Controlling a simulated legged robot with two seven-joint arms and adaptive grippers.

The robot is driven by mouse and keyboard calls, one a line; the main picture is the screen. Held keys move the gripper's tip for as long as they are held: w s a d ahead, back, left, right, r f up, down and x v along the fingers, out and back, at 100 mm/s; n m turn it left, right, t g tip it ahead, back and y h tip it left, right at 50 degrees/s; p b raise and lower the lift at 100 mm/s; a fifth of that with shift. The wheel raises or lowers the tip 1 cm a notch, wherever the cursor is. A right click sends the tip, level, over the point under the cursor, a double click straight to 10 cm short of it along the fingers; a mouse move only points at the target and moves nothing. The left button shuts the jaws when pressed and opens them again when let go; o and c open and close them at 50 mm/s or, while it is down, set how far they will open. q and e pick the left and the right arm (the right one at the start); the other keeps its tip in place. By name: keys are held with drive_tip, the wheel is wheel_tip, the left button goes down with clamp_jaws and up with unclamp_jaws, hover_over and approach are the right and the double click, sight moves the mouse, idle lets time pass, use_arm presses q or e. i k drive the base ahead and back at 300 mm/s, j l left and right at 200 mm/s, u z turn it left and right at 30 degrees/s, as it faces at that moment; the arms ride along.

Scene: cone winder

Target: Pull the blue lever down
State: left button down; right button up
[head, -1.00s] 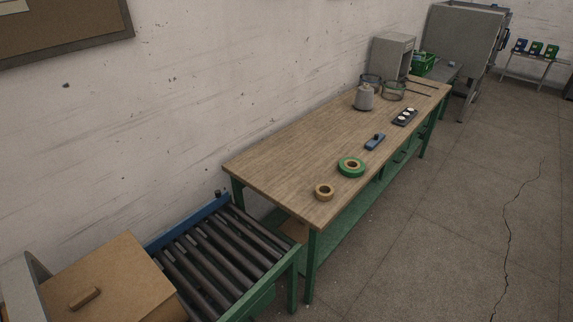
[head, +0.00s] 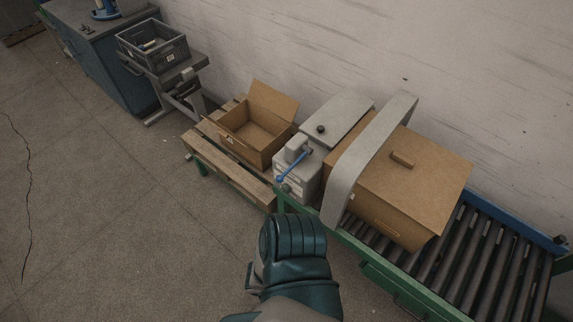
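The blue lever (head: 293,167) is a short rod on the side of a grey machine housing (head: 299,182) near the middle of the head view. It slants from its upper right end down to a lower left end. Part of my own arm, dark teal (head: 293,250), rises from the bottom edge, in front of and below the housing, apart from the lever in the picture. No gripper fingers show in view.
A grey curved band (head: 349,178) arches beside the housing and a brown closed box (head: 411,181) on the roller conveyor (head: 463,262). An open cardboard box (head: 257,125) stands on a wooden pallet (head: 228,172). A grey crate (head: 153,47) is further back. Floor at left is clear.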

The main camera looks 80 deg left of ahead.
sight(294, 165)
drive_tip(key=u, duration=2.8)
